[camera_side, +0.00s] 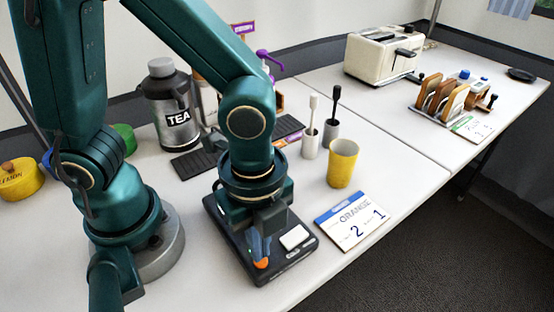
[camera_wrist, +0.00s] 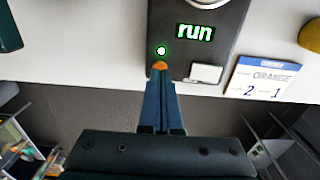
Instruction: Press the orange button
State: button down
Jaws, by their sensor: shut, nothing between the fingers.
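The orange button (camera_side: 261,264) sits near the front end of a black control box (camera_side: 285,267). My gripper (camera_side: 262,257) is shut and empty, pointing down at the button. A green light (camera_wrist: 161,50) and a lit "run" label (camera_wrist: 195,32) show on the black box.
A white switch (camera_side: 295,237) is on the box beside my gripper. A card reading ORANGE 2 1 (camera_side: 352,220) lies to the right, with a yellow cup (camera_side: 342,163) behind it. A tea flask (camera_side: 172,105) stands behind my arm. The table's front edge is close.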

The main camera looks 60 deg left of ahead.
jog(key=shift+r, duration=0.3)
notch_tip(320, 180, up, 10)
dwell(4.5)
jog(key=a+n+t, duration=0.2)
jog(key=a+n, duration=0.1)
jog(key=n, duration=0.2)
jog(key=a+n+t, duration=0.1)
jog(key=a+n, duration=0.3)
jog(key=n, duration=0.2)
jog(key=w+a+n+t, duration=0.1)
jog(key=a+n+t, duration=0.1)
jog(key=a+n, duration=0.2)
jog(key=shift+a+n+t, duration=0.2)
jog(key=shift+n+t, duration=0.1)
jog(key=shift+n, duration=0.9)
jog(key=shift+w+n, duration=0.15)
jog(key=shift+n, duration=0.15)
